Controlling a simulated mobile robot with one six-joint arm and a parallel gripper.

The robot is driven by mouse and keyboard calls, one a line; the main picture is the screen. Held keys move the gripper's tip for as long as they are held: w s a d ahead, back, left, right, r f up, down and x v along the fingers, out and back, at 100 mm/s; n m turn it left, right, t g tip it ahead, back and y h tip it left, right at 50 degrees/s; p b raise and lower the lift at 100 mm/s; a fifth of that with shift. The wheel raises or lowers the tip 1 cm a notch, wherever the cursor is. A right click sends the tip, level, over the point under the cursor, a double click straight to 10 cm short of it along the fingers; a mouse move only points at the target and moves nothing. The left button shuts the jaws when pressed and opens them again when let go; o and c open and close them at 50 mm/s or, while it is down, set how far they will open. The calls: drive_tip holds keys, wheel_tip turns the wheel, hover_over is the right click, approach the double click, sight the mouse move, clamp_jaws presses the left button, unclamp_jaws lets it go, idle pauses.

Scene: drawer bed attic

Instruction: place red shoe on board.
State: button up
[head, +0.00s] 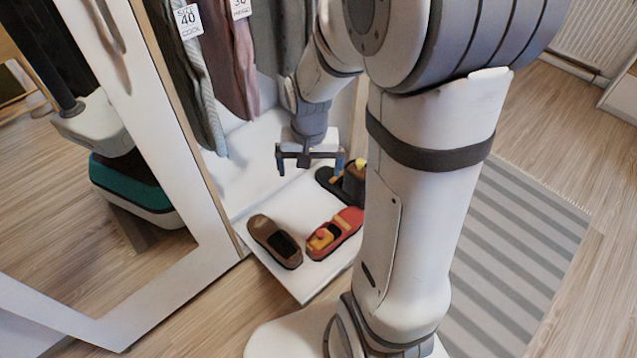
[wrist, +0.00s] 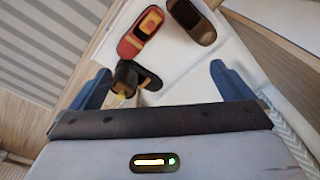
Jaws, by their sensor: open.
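The red shoe (head: 348,220) has an orange-yellow part on one end and a dark opening. It lies on the white board (head: 301,284) at the foot of the wardrobe; my arm is close to its right edge in the head view. It also shows at the top of the wrist view (wrist: 131,45). My gripper (head: 310,167) is open and empty above the back part of the board, behind and above the red shoe. Its two blue fingers show wide apart in the wrist view (wrist: 160,69).
A brown shoe (head: 262,230) lies left of the red one on the board. A black shoe (head: 328,180), with a dark, yellow-topped object (head: 354,185) at it, is partly hidden by my arm. Clothes (head: 233,60) hang above. A mirror frame (head: 190,165) stands left; a striped rug (head: 520,235) lies right.

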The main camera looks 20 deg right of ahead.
drive_tip(key=s+a+r+n, duration=0.2)
drive_tip(key=s+r+n, duration=0.2)
drive_tip(key=s+r, duration=0.4)
drive_tip(key=s, duration=0.3)
drive_tip(key=shift+s+a, duration=0.15)
drive_tip(key=shift+s, duration=0.05)
wheel_tip(320, 180, up, 31)
drive_tip(key=t+p, duration=0.1)
drive_tip(key=p, duration=2.7)
drive_tip(key=shift+s+f+t, duration=0.15)
drive_tip(key=shift+s+t, duration=0.15)
drive_tip(key=shift+t, duration=0.1)
